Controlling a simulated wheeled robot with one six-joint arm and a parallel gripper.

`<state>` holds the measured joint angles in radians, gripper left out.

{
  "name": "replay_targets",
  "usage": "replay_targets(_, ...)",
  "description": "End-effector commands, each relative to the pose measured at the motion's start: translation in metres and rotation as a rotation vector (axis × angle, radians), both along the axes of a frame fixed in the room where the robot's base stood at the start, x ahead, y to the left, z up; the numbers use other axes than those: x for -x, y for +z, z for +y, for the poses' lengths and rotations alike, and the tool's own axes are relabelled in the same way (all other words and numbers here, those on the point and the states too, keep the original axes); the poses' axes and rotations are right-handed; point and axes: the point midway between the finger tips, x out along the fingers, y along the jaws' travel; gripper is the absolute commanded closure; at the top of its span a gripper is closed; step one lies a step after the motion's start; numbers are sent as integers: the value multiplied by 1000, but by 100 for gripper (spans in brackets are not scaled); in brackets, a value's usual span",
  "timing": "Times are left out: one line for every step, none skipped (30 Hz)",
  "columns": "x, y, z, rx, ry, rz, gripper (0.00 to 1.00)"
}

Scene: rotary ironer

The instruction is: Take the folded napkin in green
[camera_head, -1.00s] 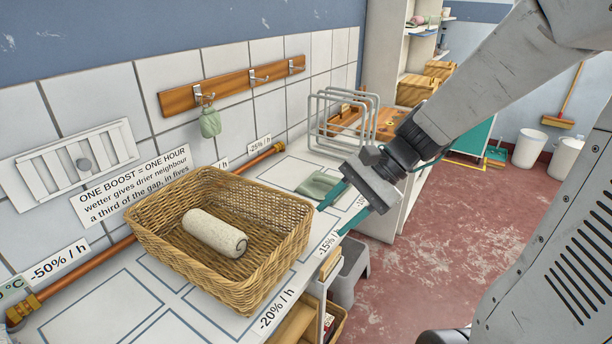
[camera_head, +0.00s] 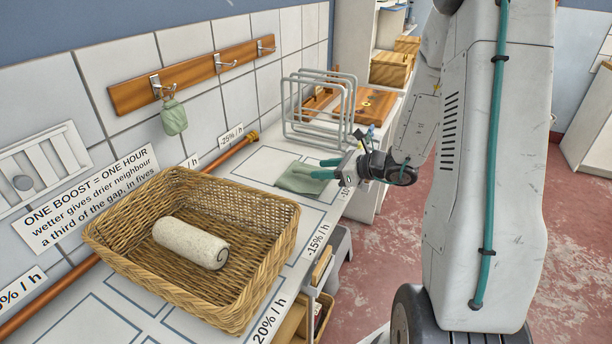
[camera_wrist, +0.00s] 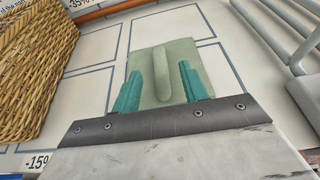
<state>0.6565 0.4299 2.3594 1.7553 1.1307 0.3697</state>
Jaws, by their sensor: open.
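The folded green napkin (camera_head: 300,178) lies flat on the white worktop, right of the wicker basket. In the wrist view the napkin (camera_wrist: 172,75) shows a raised ridge along its middle. My gripper (camera_head: 322,168) is open at the napkin's right side in the head view. In the wrist view its two teal fingers (camera_wrist: 160,82) stand apart, one on each side of the ridge, over the near part of the napkin. The ridge lies between them with space on both sides. I cannot tell whether the fingertips touch the cloth.
A wicker basket (camera_head: 125,262) with a rolled pale towel (camera_head: 190,243) stands left of the napkin. A grey wire rack (camera_head: 318,108) stands behind it. A green cloth (camera_head: 174,117) hangs from a wall hook. Bare worktop with outlined rectangles surrounds the napkin.

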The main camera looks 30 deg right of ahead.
Motion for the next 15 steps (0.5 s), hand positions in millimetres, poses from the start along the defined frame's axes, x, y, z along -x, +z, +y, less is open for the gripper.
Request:
replay_targets(-6,-4,6,-1,5,2,56)
replay_targets(-10,-5,9,-1,3,2,56)
replay_targets(-14,-7,12,-1,5,2,56)
replay_targets(-18,-9,14,-1,4,2,56)
replay_targets(-21,-10,16,-2,2,1,56)
replay_targets(-24,-11,18,-1,4,1,56)
replay_targets(-26,-12,19,-1,3,1,56)
replay_targets(-28,-13,20,-1,2,0,56)
replay_targets(-29,-13,20,-1,1,1,56)
replay_targets(-30,-13,20,0,0,0,56)
replay_targets(-30,-13,20,0,0,0,56)
replay_targets(-30,-13,19,0,-1,0,56)
replay_targets(-30,-13,19,0,-2,0,56)
replay_targets(-30,-13,19,0,-2,0,56)
replay_targets(-30,-13,19,0,-2,0,56)
